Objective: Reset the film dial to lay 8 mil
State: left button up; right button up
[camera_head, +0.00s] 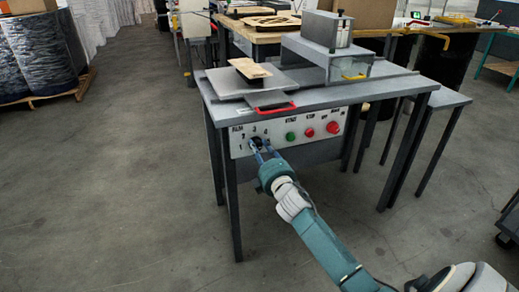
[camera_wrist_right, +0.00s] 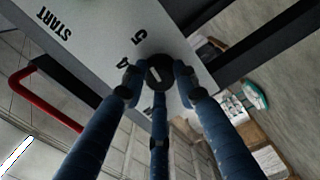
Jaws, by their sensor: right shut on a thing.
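The black film dial (camera_head: 256,142) sits at the left end of the white control panel (camera_head: 240,148) on the front of the grey machine table. My right gripper (camera_head: 263,149) reaches it from below right. In the right wrist view, the dial (camera_wrist_right: 160,70) is a dark round knob with a short white mark, and my right gripper's blue fingers (camera_wrist_right: 160,82) are closed around it. The printed numbers 4 and 5 show beside the dial there; other numbers are hidden by the fingers. I cannot tell which number the mark points to. My left gripper is not in view.
Right of the dial are a green button (camera_head: 291,136) and two red buttons (camera_head: 333,127). A red handle (camera_head: 277,110) sticks out above the panel. A press-like unit (camera_head: 325,55) stands on the table. The floor in front is clear.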

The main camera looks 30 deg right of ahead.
jog(key=o, duration=1.1)
jog(key=shift+w+a+r, duration=0.15)
jog(key=shift+w+r, duration=0.05)
jog(key=shift+r, duration=0.15)
jog(key=shift+o, duration=0.2)
jog(key=shift+w+f, duration=0.1)
jog(key=shift+f, duration=0.1)
jog(key=v, duration=1.2)
jog(key=shift+f, duration=0.1)
